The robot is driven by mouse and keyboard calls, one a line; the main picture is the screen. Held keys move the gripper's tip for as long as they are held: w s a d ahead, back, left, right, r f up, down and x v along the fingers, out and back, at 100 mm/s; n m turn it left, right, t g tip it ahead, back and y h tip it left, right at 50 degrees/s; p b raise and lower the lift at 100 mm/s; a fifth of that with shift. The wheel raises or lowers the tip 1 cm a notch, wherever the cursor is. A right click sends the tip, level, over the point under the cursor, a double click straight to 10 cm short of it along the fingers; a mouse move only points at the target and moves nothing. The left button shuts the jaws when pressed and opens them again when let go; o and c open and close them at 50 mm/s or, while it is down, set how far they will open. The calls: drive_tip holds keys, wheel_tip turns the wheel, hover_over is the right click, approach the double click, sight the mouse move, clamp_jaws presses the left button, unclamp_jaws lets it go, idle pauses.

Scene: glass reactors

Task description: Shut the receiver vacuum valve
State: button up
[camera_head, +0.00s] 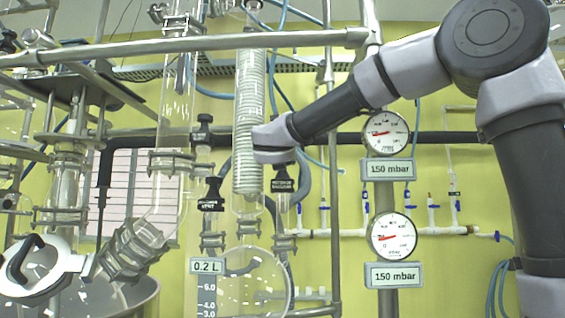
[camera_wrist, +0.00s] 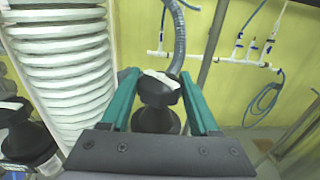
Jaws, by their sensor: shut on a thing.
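The receiver vacuum valve (camera_head: 283,184) is a black-topped valve with a small label, right of the coiled glass column in the head view. Its black knob (camera_wrist: 158,92) with a white pointer mark fills the space between my gripper's teal fingers in the wrist view. My gripper (camera_wrist: 158,76) is shut on this knob, one finger on each side. The white pointer lies roughly crosswise between the fingers, slightly tilted. In the head view my wrist (camera_head: 272,143) covers the top of the valve and hides the fingers.
The receiver vent valve (camera_head: 211,194) stands left of the column. The ribbed coil (camera_wrist: 65,65) is close to my left finger. A graduated 0.2 L receiver (camera_head: 247,280) hangs below. Two gauges (camera_head: 387,133) with 150 mbar displays are on a post to the right.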

drive_tip(key=shift+h, duration=0.3)
drive_tip(key=m+g+h, duration=0.1)
drive_tip(key=m+h, duration=0.2)
drive_tip(key=h, duration=0.1)
drive_tip(key=shift+f+h, duration=0.1)
drive_tip(key=shift+h, duration=0.2)
drive_tip(key=shift+m+g+h, duration=1.6)
drive_tip(key=shift+m+h, duration=0.5)
drive_tip(key=shift+h, duration=0.5)
drive_tip(key=o, duration=1.4)
